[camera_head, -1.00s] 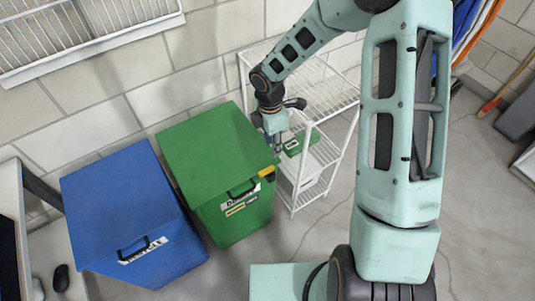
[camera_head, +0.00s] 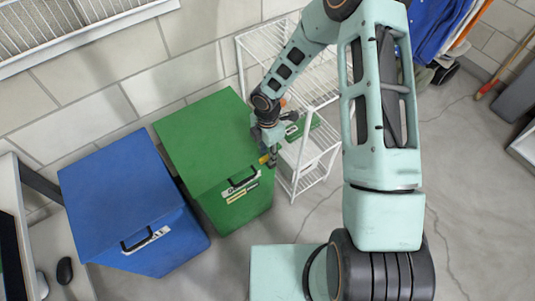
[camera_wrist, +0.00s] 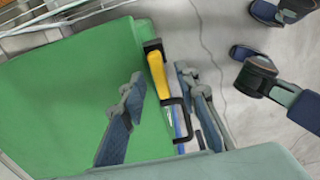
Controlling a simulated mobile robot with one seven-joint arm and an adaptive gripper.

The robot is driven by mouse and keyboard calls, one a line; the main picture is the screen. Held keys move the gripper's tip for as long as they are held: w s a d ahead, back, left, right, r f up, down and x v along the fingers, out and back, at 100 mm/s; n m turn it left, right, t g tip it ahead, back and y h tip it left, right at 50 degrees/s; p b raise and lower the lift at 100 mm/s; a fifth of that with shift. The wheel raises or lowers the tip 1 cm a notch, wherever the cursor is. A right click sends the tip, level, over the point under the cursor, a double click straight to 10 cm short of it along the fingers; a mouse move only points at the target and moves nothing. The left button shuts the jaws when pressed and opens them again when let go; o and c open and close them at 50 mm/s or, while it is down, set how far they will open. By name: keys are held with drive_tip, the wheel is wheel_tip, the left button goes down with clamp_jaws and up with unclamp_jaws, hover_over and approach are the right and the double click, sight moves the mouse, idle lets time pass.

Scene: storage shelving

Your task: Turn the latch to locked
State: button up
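In the head view the yellow latch (camera_head: 264,159) shows as a small patch at the right edge of the green bin (camera_head: 205,135). My gripper (camera_wrist: 160,78) is open, with one finger over the lid and the other beyond the edge. The latch appears between the fingers; contact cannot be told. In the head view my gripper (camera_head: 270,157) is at the bin's right edge, partly covering the latch.
A blue bin (camera_head: 125,200) stands left of the green one. A white wire rack (camera_head: 318,85) holding a green box (camera_head: 300,126) stands close behind my gripper. The floor at right is mostly clear.

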drive_tip(key=shift+f, duration=0.35)
drive_tip(key=shift+c, duration=0.6)
clamp_jaws()
